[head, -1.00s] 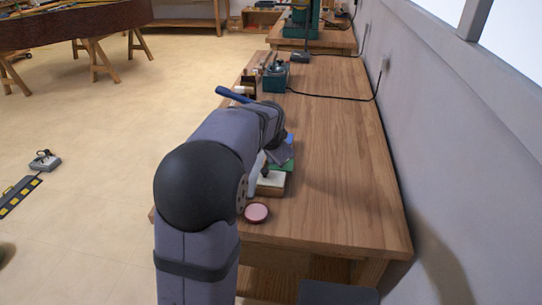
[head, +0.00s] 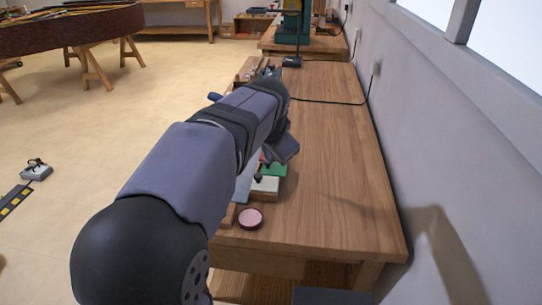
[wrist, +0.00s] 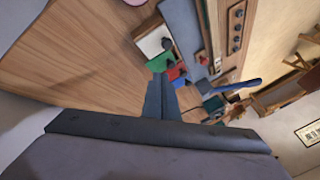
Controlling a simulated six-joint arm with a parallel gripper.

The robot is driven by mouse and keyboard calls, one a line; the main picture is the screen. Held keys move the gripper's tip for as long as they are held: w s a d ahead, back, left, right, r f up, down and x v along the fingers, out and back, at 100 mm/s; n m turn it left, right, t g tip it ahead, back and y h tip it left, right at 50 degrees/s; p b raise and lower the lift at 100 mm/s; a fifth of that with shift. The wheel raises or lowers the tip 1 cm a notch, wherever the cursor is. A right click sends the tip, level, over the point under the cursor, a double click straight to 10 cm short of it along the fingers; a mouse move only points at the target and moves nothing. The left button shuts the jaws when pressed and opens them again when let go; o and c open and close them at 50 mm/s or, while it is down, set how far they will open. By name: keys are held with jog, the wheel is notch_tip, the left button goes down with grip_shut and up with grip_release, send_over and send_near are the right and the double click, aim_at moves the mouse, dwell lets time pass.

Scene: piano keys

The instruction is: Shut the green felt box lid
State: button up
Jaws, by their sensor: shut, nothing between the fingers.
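A green piece (head: 273,169), likely the green felt box lid, shows on the bench beside my arm in the head view. In the wrist view a green patch (wrist: 159,62) lies just beyond my fingertips. I cannot tell the lid's angle, or whether my fingers touch it. My gripper (wrist: 160,78) is shut and empty, pointing toward the green patch. In the head view my arm covers much of the box area and the fingertips are not clear.
A white block (head: 265,185) with a dark knob and a red piece (wrist: 177,72) adjoin the green one. A pink disc (head: 250,217) lies near the bench's front edge. A long grey strip (wrist: 184,28) and a blue handle (wrist: 238,86) lie nearby. The bench's right side (head: 335,180) is clear.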

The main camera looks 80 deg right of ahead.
jog(key=o, duration=0.5)
jog(key=shift+r, duration=0.1)
jog(key=o, duration=0.4)
jog(key=shift+r+p, duration=0.25)
jog(key=shift+p, duration=0.05)
jog(key=w+n+y+p, duration=0.25)
jog(key=w+p, duration=0.45)
jog(key=p, duration=0.8)
jog(key=d+f+p, duration=0.1)
jog(key=f, duration=0.1)
jog(key=s+d+f+n+g+y+p, duration=0.1)
jog(key=p, duration=0.1)
jog(key=d+f+y+p, duration=0.1)
jog(key=f+p, duration=0.1)
jog(key=shift+s+d+f+n+g, duration=0.15)
jog(key=shift+d+f+n+g, duration=0.15)
jog(key=shift+d+g, duration=0.1)
jog(key=h, duration=0.2)
send_near(266, 163)
jog(key=d, duration=0.1)
jog(key=shift+g, duration=0.4)
jog(key=shift+p+x, duration=1.4)
jog(key=shift+x, duration=2.35)
